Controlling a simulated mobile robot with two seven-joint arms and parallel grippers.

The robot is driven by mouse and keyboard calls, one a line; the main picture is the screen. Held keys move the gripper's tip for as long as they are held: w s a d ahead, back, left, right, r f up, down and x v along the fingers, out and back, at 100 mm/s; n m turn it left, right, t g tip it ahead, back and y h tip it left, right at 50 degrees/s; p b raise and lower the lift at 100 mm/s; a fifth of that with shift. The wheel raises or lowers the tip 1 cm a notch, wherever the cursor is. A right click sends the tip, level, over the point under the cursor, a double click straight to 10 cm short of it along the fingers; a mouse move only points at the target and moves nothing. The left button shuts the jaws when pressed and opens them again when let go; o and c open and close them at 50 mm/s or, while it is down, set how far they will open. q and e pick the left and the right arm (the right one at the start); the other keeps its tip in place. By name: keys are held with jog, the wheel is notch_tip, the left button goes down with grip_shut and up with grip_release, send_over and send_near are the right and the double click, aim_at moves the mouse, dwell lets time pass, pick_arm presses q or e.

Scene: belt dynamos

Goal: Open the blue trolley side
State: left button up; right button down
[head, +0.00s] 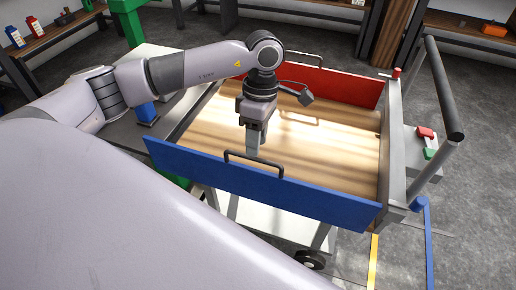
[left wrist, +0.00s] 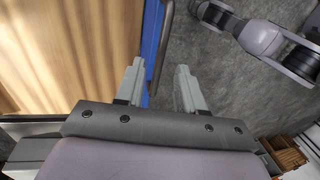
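The blue trolley side (head: 310,196) stands upright along the near edge of the trolley, with a dark bar handle (head: 270,160) at its top. My left gripper (head: 252,150) points down at this handle. In the left wrist view my left gripper (left wrist: 160,68) has its fingers apart, one on the wood-bed side and one over the floor. The blue side (left wrist: 152,45) and the handle (left wrist: 163,45) show between them; I cannot tell whether either finger touches. In the left wrist view another arm of mine (left wrist: 265,38) shows at top right; its gripper's state is unclear.
The trolley's wooden bed (head: 340,150) is empty. A red side (head: 340,86) stands upright at the far edge. A grey push handle (head: 440,90) rises at the right. A workbench (head: 160,110) adjoins at the left. Grey floor (head: 480,210) is open at the right.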

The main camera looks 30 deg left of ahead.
pick_arm(q)
jog(key=shift+s+d+f, duration=0.1)
jog(key=shift+s+f, duration=0.05)
jog(key=shift+f, duration=0.65)
jog(key=shift+s+f, duration=0.15)
jog(key=shift+f, duration=0.6)
grip_shut()
